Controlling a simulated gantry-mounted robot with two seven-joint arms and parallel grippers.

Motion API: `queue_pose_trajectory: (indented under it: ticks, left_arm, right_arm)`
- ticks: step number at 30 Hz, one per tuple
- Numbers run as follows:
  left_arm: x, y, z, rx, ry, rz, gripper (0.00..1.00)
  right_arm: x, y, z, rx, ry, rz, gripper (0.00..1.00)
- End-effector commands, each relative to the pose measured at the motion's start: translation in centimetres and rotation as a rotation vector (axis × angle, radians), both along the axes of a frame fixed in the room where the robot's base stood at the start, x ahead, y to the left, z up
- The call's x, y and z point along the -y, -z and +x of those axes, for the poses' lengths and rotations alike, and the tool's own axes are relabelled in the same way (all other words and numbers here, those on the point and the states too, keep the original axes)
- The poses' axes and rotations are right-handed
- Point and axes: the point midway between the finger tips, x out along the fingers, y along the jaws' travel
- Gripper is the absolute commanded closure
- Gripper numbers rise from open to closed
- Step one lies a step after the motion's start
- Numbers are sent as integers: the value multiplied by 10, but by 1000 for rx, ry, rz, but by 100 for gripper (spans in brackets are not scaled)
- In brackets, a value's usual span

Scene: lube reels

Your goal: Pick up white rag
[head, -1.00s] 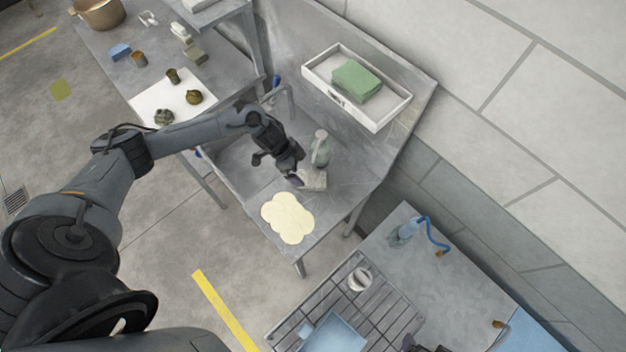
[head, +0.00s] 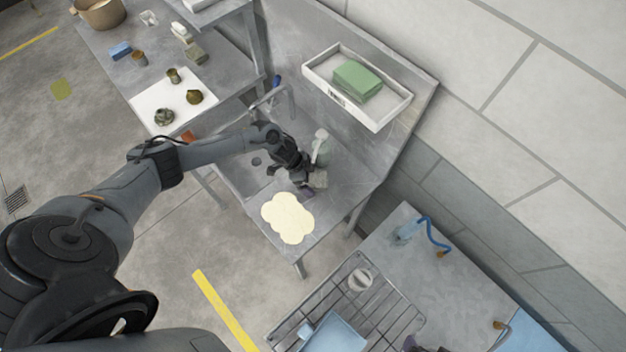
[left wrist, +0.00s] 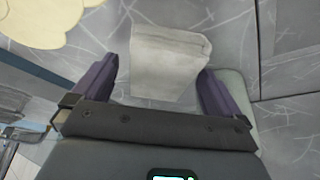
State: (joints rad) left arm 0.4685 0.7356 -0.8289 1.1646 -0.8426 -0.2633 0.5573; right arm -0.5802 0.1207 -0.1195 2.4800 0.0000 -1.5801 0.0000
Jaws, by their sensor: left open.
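The white rag (head: 319,179) is a folded, greyish-white cloth lying on the metal sink table, partly hidden by my left gripper in the head view. In the left wrist view the rag (left wrist: 170,60) shows between and just beyond the two purple-tipped fingers. My left gripper (head: 302,183) is open and pointed down at the rag, with a finger on either side; I cannot tell whether they touch it. My right gripper (head: 425,346) shows only in part at the bottom edge, so its jaws cannot be judged.
A spray bottle (head: 321,147) stands close behind my left gripper. A flat cream cloth-like piece (head: 288,217) lies at the table's front edge. A white tray (head: 398,112) with green pads (head: 357,81) is at the back. A wire rack (head: 382,318) is at lower right.

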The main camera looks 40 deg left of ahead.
Motion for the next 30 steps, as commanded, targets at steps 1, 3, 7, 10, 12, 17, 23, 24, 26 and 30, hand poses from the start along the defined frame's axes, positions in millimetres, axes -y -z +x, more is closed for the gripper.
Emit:
queue_pose_trajectory:
  ticks: [1, 3, 7, 10, 12, 17, 23, 24, 26, 30]
  left_arm:
    - [0, 0, 0, 0, 0, 0, 0]
    - [0, 0, 0, 0, 0, 0, 0]
    - [0, 0, 0, 0, 0, 0, 17]
    - [0, 0, 0, 0, 0, 0, 32]
    - [0, 0, 0, 0, -1, 0, 43]
    - [0, 0, 0, 0, -1, 0, 65]
    - [0, 0, 0, 0, -1, 0, 65]
    - [-1, -1, 0, -1, -1, 1, 65]
    - [-1, -1, 0, -1, -2, 1, 65]
    - [-2, -5, -1, -1, -5, -1, 65]
  right_arm:
    - [0, 0, 0, 0, 1, 1, 13]
    - [-1, 0, 0, 0, 2, 4, 13]
    - [-1, 0, 0, 0, 4, 5, 13]
    - [-2, 0, 0, 0, 4, 5, 13]
    - [-2, 0, 0, 0, 4, 5, 13]
    - [-1, 0, 0, 0, 3, 5, 13]
    - [-1, 0, 0, 0, 1, 1, 13]
    - [0, -1, 0, 0, -1, 1, 13]
    - [0, -2, 0, 0, -3, -2, 13]
    - [1, -8, 0, 0, -4, -5, 13]
